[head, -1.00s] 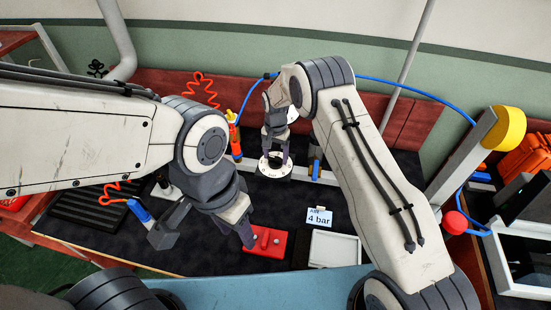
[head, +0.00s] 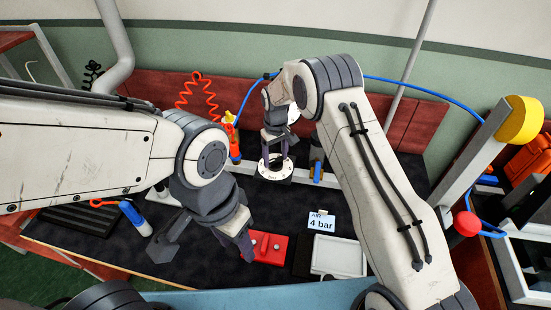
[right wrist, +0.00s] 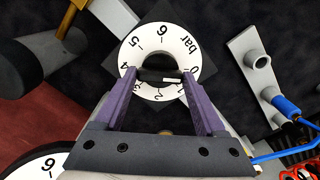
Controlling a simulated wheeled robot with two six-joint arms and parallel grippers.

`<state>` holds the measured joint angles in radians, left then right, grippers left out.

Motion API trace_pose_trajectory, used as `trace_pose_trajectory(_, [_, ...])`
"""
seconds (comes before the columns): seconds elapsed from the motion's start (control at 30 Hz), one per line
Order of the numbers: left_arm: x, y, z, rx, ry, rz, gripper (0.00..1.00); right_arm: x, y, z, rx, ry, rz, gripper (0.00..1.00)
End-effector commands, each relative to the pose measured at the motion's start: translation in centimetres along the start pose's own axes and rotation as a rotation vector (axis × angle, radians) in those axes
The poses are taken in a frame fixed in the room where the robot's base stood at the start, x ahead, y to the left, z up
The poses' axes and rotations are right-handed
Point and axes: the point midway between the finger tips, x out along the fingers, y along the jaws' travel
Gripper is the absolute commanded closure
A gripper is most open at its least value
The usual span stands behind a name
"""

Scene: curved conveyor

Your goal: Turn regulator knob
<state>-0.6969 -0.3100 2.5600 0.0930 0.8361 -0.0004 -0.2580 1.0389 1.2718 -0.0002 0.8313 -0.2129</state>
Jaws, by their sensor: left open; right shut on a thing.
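The regulator knob (right wrist: 157,76) is dark with a white mark, in the middle of a white dial ring (right wrist: 139,55) printed 0 to 6 and "bar". Its mark points right, near the 0 and 1. My right gripper (right wrist: 158,82) is shut on the knob, one purple finger on each side. In the head view, my right gripper (head: 277,158) reaches down onto the dial (head: 266,171), and its fingers hide the knob. A card (head: 321,221) reads "AIR 4 bar". My left gripper (head: 245,246) is open, low beside a red block (head: 268,248).
A white tray (head: 339,257) sits right of the red block. A blue valve handle (head: 317,171) is close right of the dial. A red coiled hose (head: 197,92) and a yellow-capped post (head: 518,120) stand behind and right.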

Motion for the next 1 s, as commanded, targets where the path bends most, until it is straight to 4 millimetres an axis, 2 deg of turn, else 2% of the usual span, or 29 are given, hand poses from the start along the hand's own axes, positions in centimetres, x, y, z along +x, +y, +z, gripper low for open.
trace_pose_trajectory(0.2, [0.54, -0.04, 0.03, 0.0, 0.0, 0.0, 0.5, -0.01, -0.03, -0.05, -0.184, 0.002, 0.0, 0.83])
trace_pose_trajectory(0.5, [0.86, -0.06, 0.05, 0.0, 0.0, 0.0, 0.5, -0.08, -0.02, -0.07, -0.365, 0.002, 0.0, 0.83])
trace_pose_trajectory(1.0, [0.96, -0.07, 0.05, 0.0, 0.0, 0.0, 0.5, -0.13, -0.02, -0.07, -0.45, 0.002, 0.0, 0.83])
